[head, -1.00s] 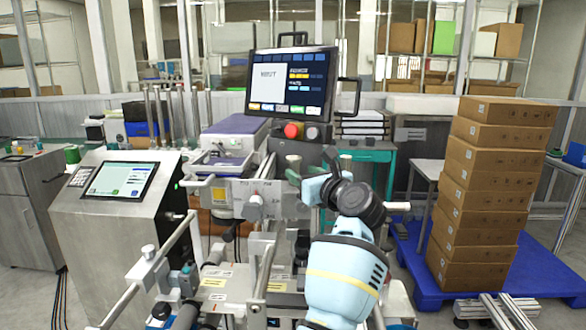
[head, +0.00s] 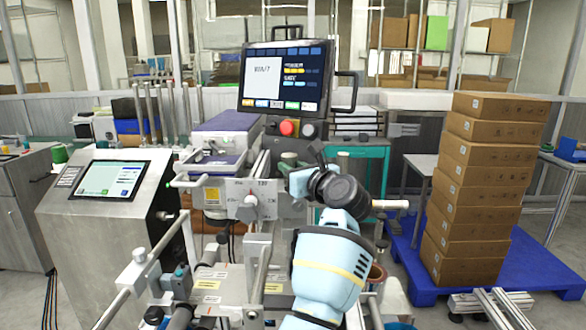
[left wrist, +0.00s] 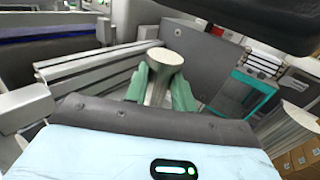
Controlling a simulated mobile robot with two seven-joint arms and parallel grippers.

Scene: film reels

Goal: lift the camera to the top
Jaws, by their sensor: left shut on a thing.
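My left gripper (head: 289,160) reaches in from below at the middle of the head view, over the machine under the tilted screen. In the left wrist view its green fingers (left wrist: 160,88) are shut on a pale, round-topped metal post (left wrist: 165,58), with one finger on each side. The post stands up between the fingertips. In the head view the fingers and wrist mostly hide it. I cannot pick out the camera itself with certainty. My right gripper is not in view.
A screen (head: 287,78) stands behind the gripper, with a red button (head: 289,127) below it. A steel console (head: 110,215) is at left. A tall stack of cardboard boxes (head: 485,190) stands on a blue pallet (head: 540,265) at right. Metal rails and brackets crowd the machine's front.

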